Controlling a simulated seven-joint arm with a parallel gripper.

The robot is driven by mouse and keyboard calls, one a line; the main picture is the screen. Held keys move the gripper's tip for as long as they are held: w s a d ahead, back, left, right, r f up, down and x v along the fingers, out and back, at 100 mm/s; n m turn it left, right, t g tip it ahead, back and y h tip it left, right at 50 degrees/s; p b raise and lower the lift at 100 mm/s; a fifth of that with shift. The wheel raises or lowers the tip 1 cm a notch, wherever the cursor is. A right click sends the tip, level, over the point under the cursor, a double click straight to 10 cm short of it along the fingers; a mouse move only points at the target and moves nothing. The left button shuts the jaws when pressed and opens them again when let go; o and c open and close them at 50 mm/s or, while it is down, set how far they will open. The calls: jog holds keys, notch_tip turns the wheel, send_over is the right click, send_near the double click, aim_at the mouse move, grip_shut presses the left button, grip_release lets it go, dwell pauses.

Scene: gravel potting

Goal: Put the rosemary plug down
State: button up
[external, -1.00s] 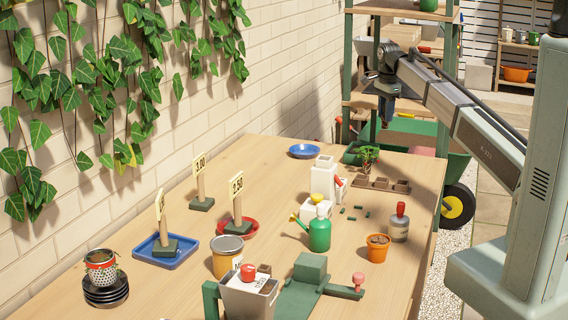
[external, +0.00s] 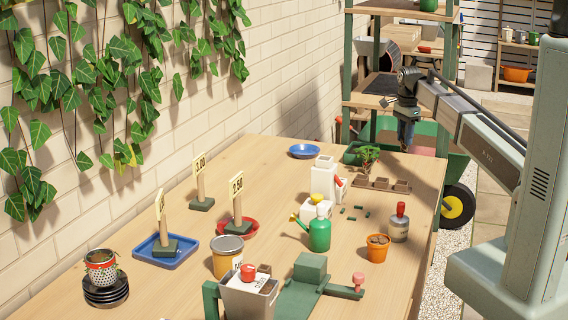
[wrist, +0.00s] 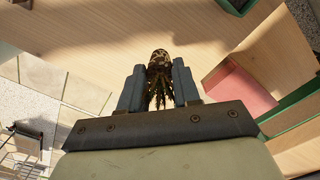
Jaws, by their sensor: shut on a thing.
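My gripper (wrist: 159,78) is shut on the rosemary plug (wrist: 160,60) in the wrist view. The plug has a speckled dark root ball at the fingertips, with thin leaves trailing back between the fingers. In the external view my gripper (external: 407,146) hangs pointing down near the far right corner of the table (external: 290,160). The plug cannot be made out there. The wrist view shows pale wood beyond the plug, and I cannot tell how high the plug is above it.
A brown cell tray (external: 381,184) and a small green plant (external: 368,154) stand left of my gripper. A blue dish (external: 304,151) lies at the back. A wheelbarrow (external: 458,165) stands beyond the table.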

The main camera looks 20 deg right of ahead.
aim_at(404, 151)
jog(key=shift+f, duration=2.15)
jog(key=shift+f, duration=0.1)
jog(key=o, duration=1)
jog(key=shift+o, duration=0.2)
notch_tip(404, 151, up, 12)
jog(key=shift+r, duration=0.1)
